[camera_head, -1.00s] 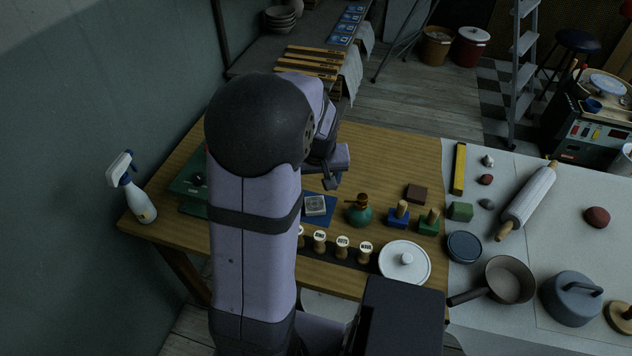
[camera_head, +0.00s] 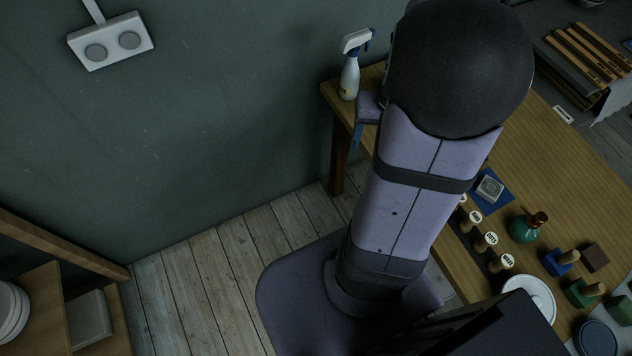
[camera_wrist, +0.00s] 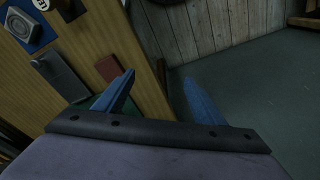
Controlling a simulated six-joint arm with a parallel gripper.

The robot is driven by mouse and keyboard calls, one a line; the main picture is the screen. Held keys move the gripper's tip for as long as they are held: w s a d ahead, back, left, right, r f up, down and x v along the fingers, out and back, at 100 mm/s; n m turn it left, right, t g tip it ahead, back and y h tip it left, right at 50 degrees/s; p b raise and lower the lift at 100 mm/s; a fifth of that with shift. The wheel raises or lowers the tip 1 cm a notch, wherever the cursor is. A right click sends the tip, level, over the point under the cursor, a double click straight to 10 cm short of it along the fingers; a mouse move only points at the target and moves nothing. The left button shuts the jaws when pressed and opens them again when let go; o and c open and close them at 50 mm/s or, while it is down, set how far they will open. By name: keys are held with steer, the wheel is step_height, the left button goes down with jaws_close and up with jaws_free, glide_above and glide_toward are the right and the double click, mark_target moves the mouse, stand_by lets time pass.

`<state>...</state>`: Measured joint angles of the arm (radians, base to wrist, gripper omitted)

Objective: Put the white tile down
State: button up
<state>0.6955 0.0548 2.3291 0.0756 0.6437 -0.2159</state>
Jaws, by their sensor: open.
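A pale square tile with a round raised mark (camera_head: 489,188) lies flat on a small blue mat (camera_head: 505,204) on the wooden table. It also shows at the top left of the wrist view (camera_wrist: 17,24). I cannot tell if it is the white tile of the task. A small white flat rectangle (camera_head: 563,115) lies near the table's far side. My gripper (camera_wrist: 158,88) is open, with nothing between its blue fingers, over the table's edge by the wall. In the head view my arm hides much of that end of the table.
A spray bottle (camera_head: 349,75) stands at the table's left corner, near my gripper. The wrist view shows a grey slab (camera_wrist: 65,77) and a reddish-brown block (camera_wrist: 108,68).

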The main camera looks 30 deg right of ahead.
steer(key=s+a+n, duration=0.1)
steer(key=a+n, duration=0.2)
steer(key=a, duration=0.6)
steer(key=s+a+n+g, duration=0.1)
steer(key=s+a+n, duration=0.1)
steer(key=a, duration=0.8)
steer(key=shift+f+n, duration=0.3)
steer(key=shift+n, duration=0.3)
steer(key=shift+w+a, duration=0.1)
step_height(320, 180, up, 6)
steer(key=p, duration=0.6)
step_height(320, 180, down, 47)
steer(key=b, duration=4.7)
steer(key=shift+f, duration=0.15)
